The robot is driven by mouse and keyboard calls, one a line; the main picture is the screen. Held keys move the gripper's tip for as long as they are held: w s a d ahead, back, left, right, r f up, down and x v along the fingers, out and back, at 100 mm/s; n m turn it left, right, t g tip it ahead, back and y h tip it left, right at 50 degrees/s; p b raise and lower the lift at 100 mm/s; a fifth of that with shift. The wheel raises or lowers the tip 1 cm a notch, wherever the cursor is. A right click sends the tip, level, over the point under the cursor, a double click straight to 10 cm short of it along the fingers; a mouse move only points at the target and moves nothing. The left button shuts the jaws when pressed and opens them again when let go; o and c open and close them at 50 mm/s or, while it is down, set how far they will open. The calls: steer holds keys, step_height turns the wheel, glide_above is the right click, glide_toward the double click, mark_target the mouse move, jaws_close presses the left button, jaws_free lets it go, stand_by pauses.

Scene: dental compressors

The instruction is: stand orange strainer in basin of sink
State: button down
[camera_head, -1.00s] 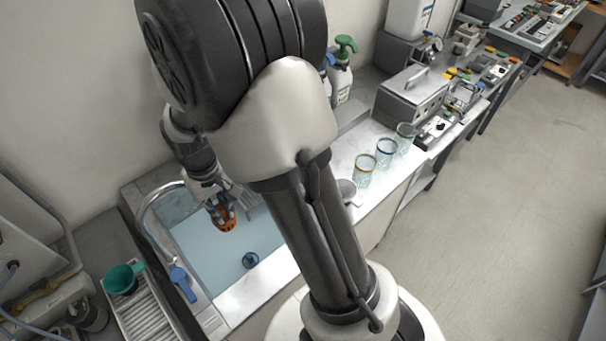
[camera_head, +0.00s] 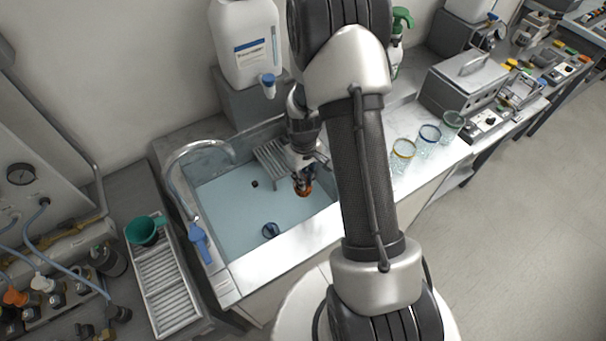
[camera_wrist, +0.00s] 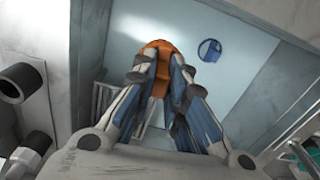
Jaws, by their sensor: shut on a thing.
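The orange strainer (camera_head: 303,188) is held at the tips of my gripper (camera_head: 302,180), over the right part of the sink basin (camera_head: 225,205). In the wrist view, the fingers of my gripper (camera_wrist: 160,85) are shut on the orange strainer (camera_wrist: 158,50), which is partly hidden by them. The basin floor (camera_wrist: 190,25) is pale blue behind it. I cannot tell whether the strainer touches the floor.
A blue strainer (camera_head: 270,230) lies in the basin near the front. A grey rack (camera_head: 275,160) is at the back right of the basin. A faucet (camera_head: 185,150) arches at the left. A green cup (camera_head: 142,231) stands outside, left. Glasses (camera_head: 403,155) stand on the right counter.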

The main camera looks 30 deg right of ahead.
step_height(320, 180, down, 16)
steer(key=b, duration=1)
steer(key=shift+b, duration=0.3)
steer(key=shift+f, duration=0.2)
steer(key=shift+f+b, duration=1.05)
steer(key=shift+f, duration=0.2)
steer(key=c, duration=1.5)
jaws_free()
steer(key=shift+s, duration=0.1)
steer(key=shift+c, duration=0.2)
steer(key=c, duration=0.4)
steer(key=shift+s+f, duration=0.1)
